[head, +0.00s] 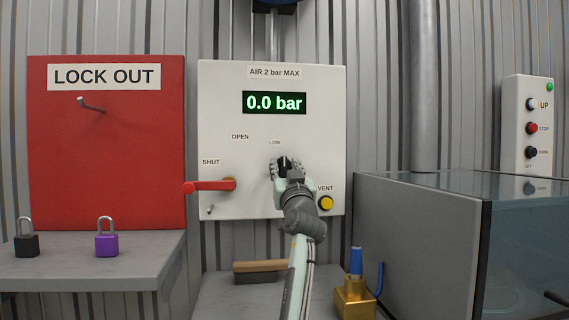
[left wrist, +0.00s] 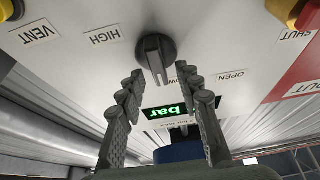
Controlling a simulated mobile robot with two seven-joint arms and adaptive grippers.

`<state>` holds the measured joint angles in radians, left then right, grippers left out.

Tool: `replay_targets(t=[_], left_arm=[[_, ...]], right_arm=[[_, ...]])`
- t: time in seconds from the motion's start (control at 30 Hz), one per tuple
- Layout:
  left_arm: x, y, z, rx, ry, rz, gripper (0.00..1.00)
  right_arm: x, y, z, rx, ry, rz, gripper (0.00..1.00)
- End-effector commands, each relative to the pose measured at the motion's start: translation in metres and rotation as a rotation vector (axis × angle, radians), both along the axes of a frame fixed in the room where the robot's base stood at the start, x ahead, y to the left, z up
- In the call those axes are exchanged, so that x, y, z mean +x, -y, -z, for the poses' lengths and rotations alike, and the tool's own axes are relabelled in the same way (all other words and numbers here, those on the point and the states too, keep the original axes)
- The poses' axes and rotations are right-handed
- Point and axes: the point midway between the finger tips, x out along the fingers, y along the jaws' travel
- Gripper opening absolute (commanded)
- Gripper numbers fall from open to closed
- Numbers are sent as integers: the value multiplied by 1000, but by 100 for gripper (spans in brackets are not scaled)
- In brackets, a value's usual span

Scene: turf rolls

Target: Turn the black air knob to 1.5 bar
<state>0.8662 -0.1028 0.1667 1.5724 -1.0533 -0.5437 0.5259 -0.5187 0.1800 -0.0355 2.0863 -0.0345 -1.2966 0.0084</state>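The black air knob (head: 285,163) sits low in the middle of the white air panel (head: 225,120), under the LOW label, partly hidden by my left gripper (head: 287,172). In the left wrist view, the picture is upside down and the knob (left wrist: 155,58) shows with its raised grip bar. My left gripper's fingers (left wrist: 160,76) are spread, with their tips near either side of the knob and gaps visible. I cannot tell whether they touch it. The green display (head: 274,102) reads 0.0 bar. My right gripper is in neither view.
A red lever (head: 210,185) points left, toward SHUT. A yellow VENT button (head: 326,203) is close right of my wrist. A red lock-out board (head: 110,150), padlocks on a grey shelf (head: 150,262), a brush (head: 260,266), a brass valve (head: 355,298) and a glass-fronted cabinet (head: 420,230) stand around.

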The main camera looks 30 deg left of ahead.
Motion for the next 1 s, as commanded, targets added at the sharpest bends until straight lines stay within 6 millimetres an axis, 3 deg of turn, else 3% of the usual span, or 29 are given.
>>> replay_targets(t=[0.37,0.67,1.0], left_arm=[[8,-7,-4,0,0,-1,34],[8,-6,-4,-1,-1,-1,1],[8,-6,-4,10,-10,0,0]], right_arm=[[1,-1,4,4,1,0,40],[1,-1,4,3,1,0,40],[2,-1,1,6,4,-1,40]])
